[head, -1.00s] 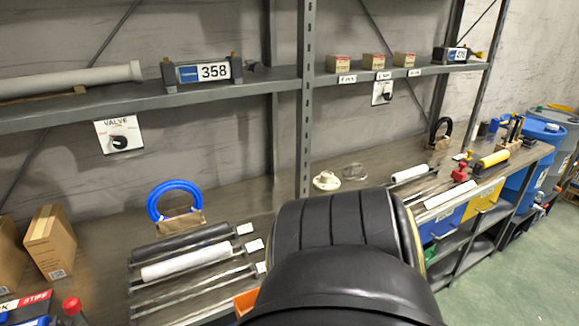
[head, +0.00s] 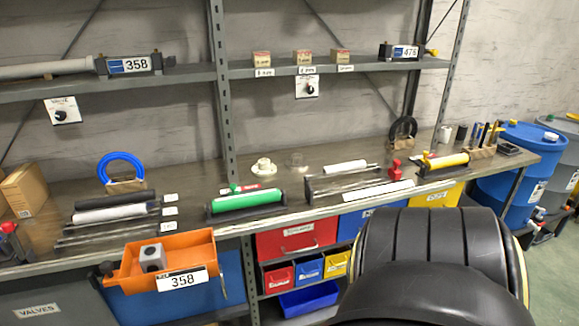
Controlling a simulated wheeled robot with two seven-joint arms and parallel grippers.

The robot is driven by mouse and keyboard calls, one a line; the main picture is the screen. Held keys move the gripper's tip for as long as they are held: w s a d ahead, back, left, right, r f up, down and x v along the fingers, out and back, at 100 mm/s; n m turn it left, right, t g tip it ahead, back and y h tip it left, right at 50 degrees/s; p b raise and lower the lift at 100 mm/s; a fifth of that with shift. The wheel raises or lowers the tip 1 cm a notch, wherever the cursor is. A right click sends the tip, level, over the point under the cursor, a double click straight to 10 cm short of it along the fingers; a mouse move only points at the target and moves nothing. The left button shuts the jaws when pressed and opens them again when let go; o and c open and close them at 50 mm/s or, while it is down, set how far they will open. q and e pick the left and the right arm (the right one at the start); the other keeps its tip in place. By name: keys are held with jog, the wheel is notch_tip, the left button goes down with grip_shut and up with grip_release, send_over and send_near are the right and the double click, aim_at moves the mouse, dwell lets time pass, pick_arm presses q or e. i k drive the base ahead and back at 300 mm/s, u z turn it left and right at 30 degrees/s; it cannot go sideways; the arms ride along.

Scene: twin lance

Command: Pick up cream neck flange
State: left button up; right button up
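The cream neck flange (head: 264,167) stands on the workbench (head: 330,152) toward the back, right of the shelf upright. It is a small round cream piece with a wide base and a raised middle. A greyish, partly see-through flange-like piece (head: 295,161) stands just to its right. Neither of my grippers shows in the head view. A large black ribbed part, likely my own arm, fills the lower right and hides some of the bench front.
A green roller (head: 246,201) lies in front of the flange, with a rack of rollers to its right. An orange tray (head: 130,272) labelled 358 juts out at the front left. The shelf upright (head: 222,100) stands left of the flange.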

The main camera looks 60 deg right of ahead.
aim_at(264, 168)
jog(key=z, duration=1.45)
jog(key=i, duration=1)
